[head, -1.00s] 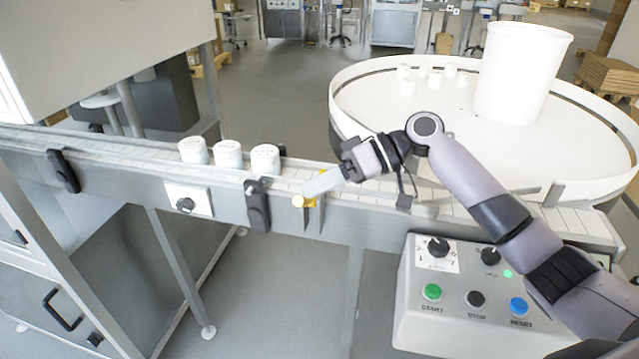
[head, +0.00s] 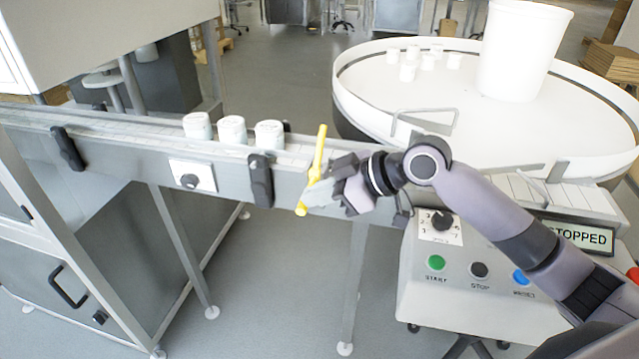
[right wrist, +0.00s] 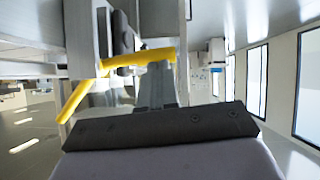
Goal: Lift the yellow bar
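The yellow bar (head: 319,150) stands steeply tilted at the front edge of the conveyor in the head view, its top above the belt and its lower end below the rail. It has a bend, which shows in the right wrist view (right wrist: 122,62). My right gripper (head: 315,190) meets the bar in its lower part, coming from the right. In the right wrist view the fingers (right wrist: 157,75) are close together with the bar across their tips; they look shut on it. The far side of the grip is hidden. My left gripper is not in view.
Three white jars (head: 232,130) stand on the conveyor (head: 120,130) left of the bar. A control box (head: 475,295) with buttons and a display (head: 582,236) reading "STOPPED" is below my right arm. A round table (head: 375,85) with a white bucket (head: 522,50) is behind.

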